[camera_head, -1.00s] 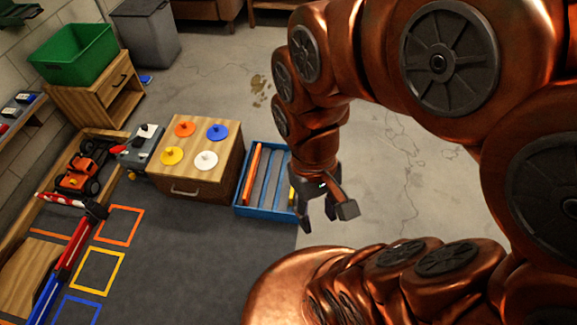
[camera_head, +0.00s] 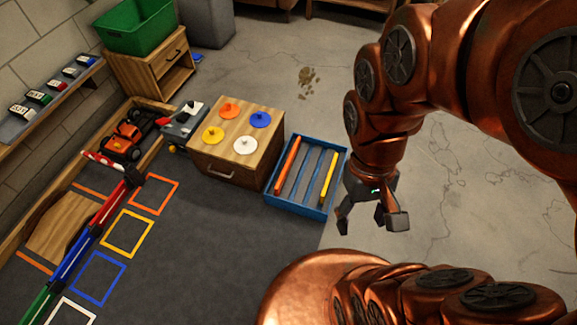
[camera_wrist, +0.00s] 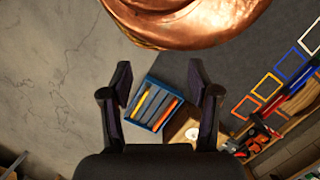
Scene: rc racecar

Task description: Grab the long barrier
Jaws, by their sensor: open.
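A blue slotted tray (camera_head: 268,203) lies on the floor and holds two long bars. The orange bar (camera_head: 287,166) is at its left side and the yellow bar (camera_head: 329,178) at its right, with empty slots between. The orange bar looks slightly longer; I cannot tell surely which is the long barrier. In the wrist view, the orange bar (camera_wrist: 166,115) and yellow bar (camera_wrist: 142,102) show between my fingers, well beyond them. My gripper (camera_head: 370,224) is open and empty, appearing just right of the tray. It also frames the wrist view (camera_wrist: 160,95).
A wooden cabinet (camera_head: 225,165) with four coloured knobbed discs stands left of the tray. A grey mat (camera_head: 200,255) with coloured squares and a striped barrier row (camera_head: 90,240) lie further left. An orange toy car (camera_head: 125,140) sits behind. Concrete floor (camera_head: 460,215) at right is clear.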

